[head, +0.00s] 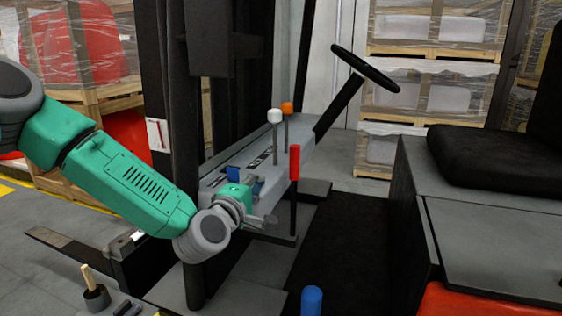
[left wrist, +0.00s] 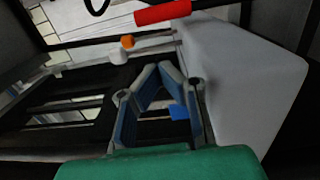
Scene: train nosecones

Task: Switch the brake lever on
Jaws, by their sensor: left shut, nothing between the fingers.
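A lever with a red handle (head: 295,162) stands upright beside the grey console; it fits the brake lever, though no label shows. The red handle also shows at the top of the left wrist view (left wrist: 162,13). My left gripper (head: 268,221) is low, left of this lever's shaft and below its handle, apart from the handle. In the left wrist view its fingertips (left wrist: 158,69) come together with nothing between them. The right gripper is not in view.
A white-knobbed lever (head: 275,117) and an orange-knobbed lever (head: 287,108) rise from the console (head: 295,142). A steering wheel (head: 365,68) stands behind. A black seat (head: 490,155) is at right. A blue cylinder (head: 312,300) is at bottom. Dark floor lies right of the red lever.

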